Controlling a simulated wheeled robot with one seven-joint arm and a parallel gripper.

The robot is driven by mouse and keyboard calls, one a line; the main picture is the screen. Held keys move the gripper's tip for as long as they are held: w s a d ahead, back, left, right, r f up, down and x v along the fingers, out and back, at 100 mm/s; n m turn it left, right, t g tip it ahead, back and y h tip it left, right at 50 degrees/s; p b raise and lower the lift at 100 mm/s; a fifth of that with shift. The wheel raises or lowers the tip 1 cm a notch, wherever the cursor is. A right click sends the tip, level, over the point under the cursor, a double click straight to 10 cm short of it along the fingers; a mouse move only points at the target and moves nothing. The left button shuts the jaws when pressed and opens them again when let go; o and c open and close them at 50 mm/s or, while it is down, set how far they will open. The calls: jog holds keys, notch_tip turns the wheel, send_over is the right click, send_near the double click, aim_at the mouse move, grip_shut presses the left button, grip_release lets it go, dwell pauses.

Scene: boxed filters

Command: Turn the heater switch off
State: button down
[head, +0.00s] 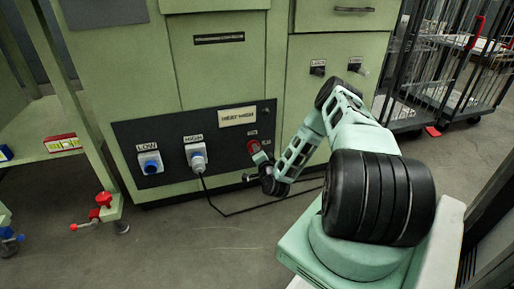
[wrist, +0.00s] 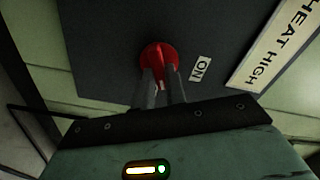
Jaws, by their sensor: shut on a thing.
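The heater switch is a red rotary knob (head: 253,147) at the right end of a dark panel (head: 220,163) low on the green cabinet. In the wrist view, the red knob (wrist: 158,54) sits between the two grey fingers of my gripper (wrist: 161,90), which is shut on it. An ON label (wrist: 200,69) is beside the knob. In the head view, my gripper (head: 260,157) reaches the knob from the lower right and partly hides it. The knob's exact pointing direction is hard to tell.
A HEAT HIGH plate (head: 237,117) is above the knob. To its left are a LOW socket (head: 150,162) and a HIGH socket with a plug (head: 196,157), whose black cable (head: 214,205) runs to the floor. A green shelf (head: 45,130) stands left, wire carts (head: 445,60) right.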

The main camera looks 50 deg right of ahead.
jog(key=m+p, duration=0.1)
jog(key=m, duration=0.4)
jog(key=shift+s+f, duration=0.1)
jog(key=shift+f, duration=0.05)
jog(key=shift+m+p, duration=0.3)
dwell(0.3)
jog(key=c, duration=1.4)
grip_release()
jog(key=shift+c, duration=0.2)
jog(key=p+v, duration=0.6)
jog(key=v, duration=1.1)
jog(key=shift+s, duration=0.2)
